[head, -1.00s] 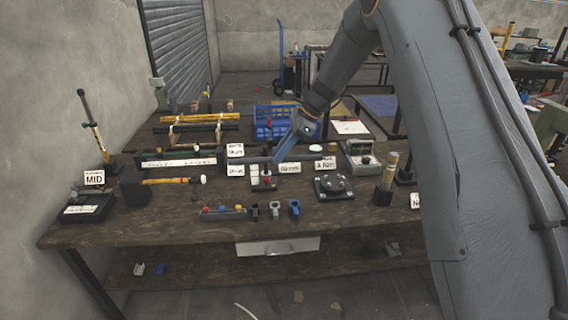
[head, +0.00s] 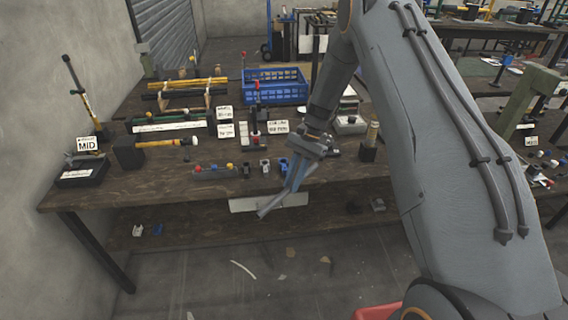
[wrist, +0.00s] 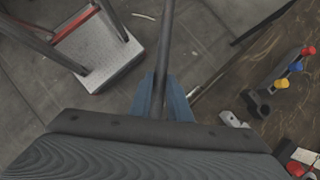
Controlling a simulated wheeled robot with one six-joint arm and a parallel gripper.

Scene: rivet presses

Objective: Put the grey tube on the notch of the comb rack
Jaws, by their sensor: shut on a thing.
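My gripper (head: 292,184) is shut on the grey tube (head: 268,209), in front of the workbench's front edge in the head view. The tube slants down and left from the blue fingers, its visible end free in the air. In the wrist view the tube (wrist: 166,40) runs from between the fingers (wrist: 161,105) to the top edge, over the floor. What looks like the comb rack (head: 207,97), with pale uprights bearing a yellow and a black tube, stands at the back left of the bench. Its free notches are too small to make out.
The workbench (head: 100,199) holds a blue crate (head: 275,84), a black box with a MID sign (head: 87,144), a black block with a yellow rod (head: 130,152) and small coloured clips near the front edge. A white-topped stand (wrist: 112,62) shows in the wrist view.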

